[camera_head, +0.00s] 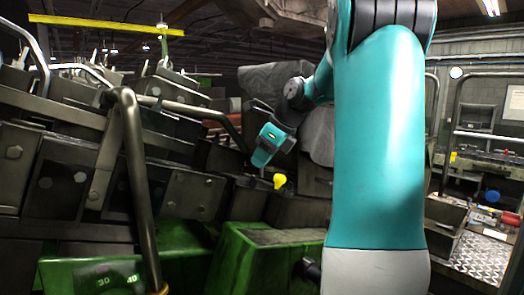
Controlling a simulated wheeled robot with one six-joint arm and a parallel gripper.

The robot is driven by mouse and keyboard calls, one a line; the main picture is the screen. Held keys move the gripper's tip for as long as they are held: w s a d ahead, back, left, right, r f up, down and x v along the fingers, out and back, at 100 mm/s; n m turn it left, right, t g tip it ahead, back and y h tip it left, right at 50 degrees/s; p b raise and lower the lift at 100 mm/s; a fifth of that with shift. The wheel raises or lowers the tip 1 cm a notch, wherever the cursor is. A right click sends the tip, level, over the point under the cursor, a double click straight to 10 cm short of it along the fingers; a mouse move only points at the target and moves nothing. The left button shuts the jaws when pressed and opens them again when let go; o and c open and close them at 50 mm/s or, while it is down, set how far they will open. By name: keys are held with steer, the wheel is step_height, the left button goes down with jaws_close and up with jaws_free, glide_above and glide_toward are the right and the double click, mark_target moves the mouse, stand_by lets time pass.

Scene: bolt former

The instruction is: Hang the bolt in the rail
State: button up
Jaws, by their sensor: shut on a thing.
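My teal arm reaches from the right side into the machine, and its wrist slopes down and left. My gripper (248,180) is at the end of that wrist, small and dark against the dark machine parts. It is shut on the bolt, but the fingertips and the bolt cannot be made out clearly. The rail cannot be told apart from the dark metal blocks around the gripper.
A bent metal bar (131,150) stands in the left foreground. Dark bolted blocks (190,193) fill the left. A green machine housing (262,262) lies below the gripper. A yellow knob (279,181) is just right of it. A tread-plate floor (482,258) shows at the right.

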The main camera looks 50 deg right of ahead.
mark_target(263, 171)
steer(key=shift+s+f, duration=0.1)
steer(key=shift+f, duration=1.6)
stand_by(2.1)
steer(key=o, duration=1.3)
steer(key=shift+f, duration=0.1)
steer(key=shift+c, duration=0.4)
steer(key=shift+s+a, duration=0.1)
steer(key=shift+c, duration=0.3)
